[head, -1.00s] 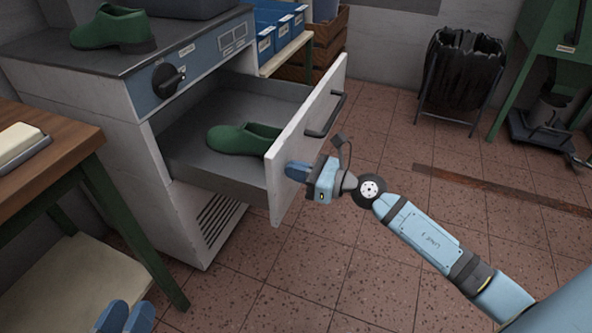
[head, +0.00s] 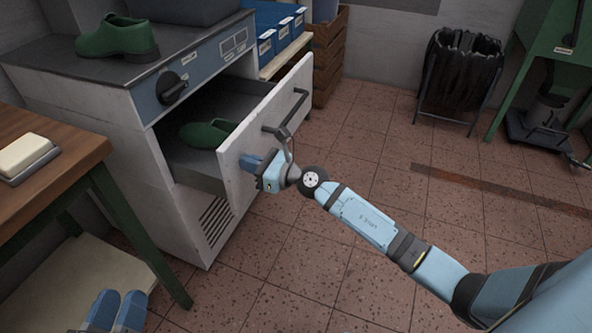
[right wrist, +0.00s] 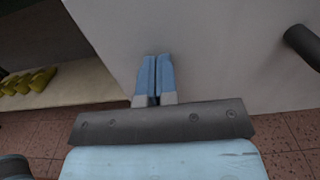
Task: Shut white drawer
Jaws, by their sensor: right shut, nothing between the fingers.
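The white drawer (head: 238,158) stands partly open from the white cabinet with a blue panel (head: 190,218).
A wooden table with green legs (head: 90,150) is at the left. Blue bins (head: 270,38) and a wooden crate (head: 328,60) stand behind the drawer.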

